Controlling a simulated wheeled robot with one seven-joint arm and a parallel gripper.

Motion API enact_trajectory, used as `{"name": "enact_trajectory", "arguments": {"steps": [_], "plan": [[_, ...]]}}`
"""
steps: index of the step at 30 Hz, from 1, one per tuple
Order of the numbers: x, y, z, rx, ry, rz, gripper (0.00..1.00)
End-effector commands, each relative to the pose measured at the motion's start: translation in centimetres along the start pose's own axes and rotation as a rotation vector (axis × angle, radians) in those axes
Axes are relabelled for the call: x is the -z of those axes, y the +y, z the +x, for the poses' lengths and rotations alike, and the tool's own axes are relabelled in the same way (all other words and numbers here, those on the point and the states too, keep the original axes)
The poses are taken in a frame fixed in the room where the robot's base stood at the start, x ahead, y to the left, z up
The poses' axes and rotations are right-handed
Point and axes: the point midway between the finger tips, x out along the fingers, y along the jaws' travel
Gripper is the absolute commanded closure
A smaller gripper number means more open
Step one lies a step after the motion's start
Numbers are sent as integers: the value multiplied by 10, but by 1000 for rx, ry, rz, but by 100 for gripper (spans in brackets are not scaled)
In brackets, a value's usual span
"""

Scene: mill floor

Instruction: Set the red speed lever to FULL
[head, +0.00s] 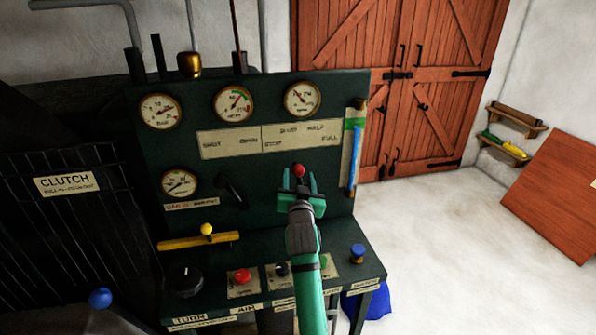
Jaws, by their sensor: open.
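The red speed lever (298,170) shows as a red ball knob on the dark green control panel (335,90). Its shaft is hidden behind my gripper. The knob lies below the scale plate (300,137), which reads STOP, SLOW, HALF and FULL from left to right. It is below the part between STOP and FULL, nearer the middle. My gripper (298,185) is open, with one green finger on each side of the knob in the picture. I cannot tell whether the fingers touch it or how far behind them it is.
Several gauges (234,103) sit above the plate. A black lever (232,190) and a yellow lever (206,229) are to the left. A red button (242,276) and a blue knob (357,252) stand on the console ledge. A blue tube gauge (355,160) is to the right.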

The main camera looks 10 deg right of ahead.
Motion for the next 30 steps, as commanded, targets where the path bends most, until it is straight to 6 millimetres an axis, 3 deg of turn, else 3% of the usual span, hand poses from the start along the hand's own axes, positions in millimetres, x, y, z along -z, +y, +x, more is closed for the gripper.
{"name": "enact_trajectory", "arguments": {"steps": [3, 9, 22, 28, 30], "plan": [[0, 0, 20, 0, -1, 0, 50], [0, 0, 40, 0, 0, 0, 50], [0, 0, 47, 1, 0, 1, 50], [0, 0, 46, 1, 0, 1, 98], [0, 0, 46, 1, 0, 1, 100]]}}
